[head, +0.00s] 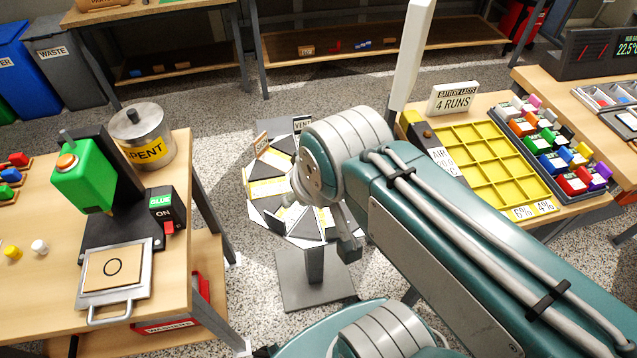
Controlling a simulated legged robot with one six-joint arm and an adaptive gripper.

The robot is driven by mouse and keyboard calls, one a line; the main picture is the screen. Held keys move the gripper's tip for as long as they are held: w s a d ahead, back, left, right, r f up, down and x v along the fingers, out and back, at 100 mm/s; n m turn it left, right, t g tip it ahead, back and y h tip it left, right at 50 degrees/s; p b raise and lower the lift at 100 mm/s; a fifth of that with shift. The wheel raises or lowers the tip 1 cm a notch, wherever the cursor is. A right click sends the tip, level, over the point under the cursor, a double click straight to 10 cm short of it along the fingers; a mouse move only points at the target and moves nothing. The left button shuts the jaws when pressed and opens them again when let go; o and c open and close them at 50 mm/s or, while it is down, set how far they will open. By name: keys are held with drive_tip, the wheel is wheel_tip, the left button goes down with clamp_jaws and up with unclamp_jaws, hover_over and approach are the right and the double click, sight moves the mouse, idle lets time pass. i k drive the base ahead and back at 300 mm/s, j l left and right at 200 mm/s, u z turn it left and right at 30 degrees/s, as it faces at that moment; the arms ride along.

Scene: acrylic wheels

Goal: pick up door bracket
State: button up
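I cannot pick out a door bracket with certainty in the head view. My arm reaches in from the lower right and bends at a large grey-and-teal joint in the middle. My gripper (345,235) hangs below that joint, partly hidden by the arm. Its dark end is over the floor between the two benches, and I cannot tell how its fingers stand or whether they hold anything. Below it is a dark grey post on a flat square base (298,287). Behind it is an octagonal wheel (268,188) with black, white and yellow segments, partly covered by my arm.
The left bench (40,325) carries a green press (88,178), a SPENT pot (145,140) and a switch box (162,208). The right bench holds a yellow compartment tray (485,165) and a rack of coloured blocks (553,150). Speckled floor (215,130) lies open behind the left bench.

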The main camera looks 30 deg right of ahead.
sight(329, 232)
drive_tip(key=k+z, duration=0.1)
drive_tip(key=z, duration=0.25)
drive_tip(key=k+z, duration=0.15)
drive_tip(key=z, duration=0.2)
drive_tip(key=k+z, duration=0.1)
drive_tip(key=z, duration=0.25)
